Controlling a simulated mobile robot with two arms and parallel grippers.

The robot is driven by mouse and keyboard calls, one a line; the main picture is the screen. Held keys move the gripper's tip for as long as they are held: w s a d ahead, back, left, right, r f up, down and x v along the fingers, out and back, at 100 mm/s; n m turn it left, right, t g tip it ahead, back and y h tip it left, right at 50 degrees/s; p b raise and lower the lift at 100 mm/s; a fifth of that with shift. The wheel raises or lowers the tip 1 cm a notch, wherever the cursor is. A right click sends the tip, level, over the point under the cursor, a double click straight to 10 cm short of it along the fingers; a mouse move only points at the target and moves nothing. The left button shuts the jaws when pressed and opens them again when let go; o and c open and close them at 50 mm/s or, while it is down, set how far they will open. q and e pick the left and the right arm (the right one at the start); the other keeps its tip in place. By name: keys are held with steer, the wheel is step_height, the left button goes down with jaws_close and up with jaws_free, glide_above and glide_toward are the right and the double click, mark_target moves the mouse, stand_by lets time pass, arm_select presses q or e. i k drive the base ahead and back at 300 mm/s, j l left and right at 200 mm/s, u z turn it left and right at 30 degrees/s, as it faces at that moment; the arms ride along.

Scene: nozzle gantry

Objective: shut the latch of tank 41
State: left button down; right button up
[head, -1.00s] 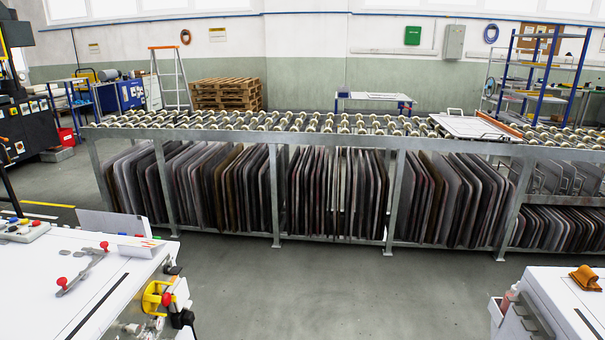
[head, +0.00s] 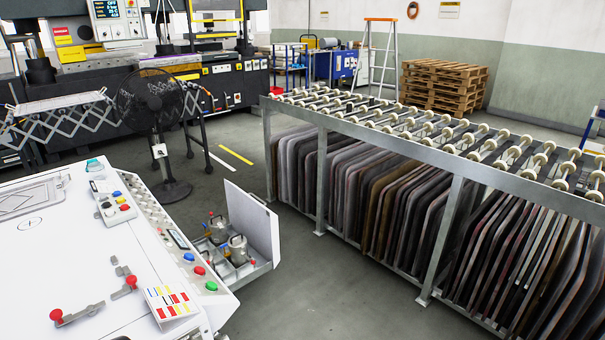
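Two small metal tanks sit in a grey open tray (head: 252,270) beside the white machine, left of the picture's middle. The nearer tank (head: 237,251) has a handle-like part on top, and the farther tank (head: 217,231) stands just behind it. No number can be read on either, so I cannot tell which is tank 41, and their latches are too small to make out. Neither of my grippers is in view.
A white upright panel (head: 251,222) stands at the tray's right side. The white machine (head: 85,255) with coloured buttons fills the lower left. A roller conveyor (head: 440,150) over racked plates runs along the right. Grey floor (head: 310,285) between them is clear. A black fan (head: 152,105) stands behind.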

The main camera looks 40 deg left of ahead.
mark_target(237, 260)
steer(key=i+j+u, duration=0.15)
steer(key=i+u, duration=0.55)
steer(key=u, duration=0.15)
steer(key=i+l+u, duration=0.1)
steer(key=i+u, duration=0.35)
steer(key=i+l+u, duration=0.2)
steer(key=u, duration=0.2)
steer(key=i+u, duration=0.3)
steer(key=i+l+u, duration=0.15)
steer(key=i+u, duration=0.2)
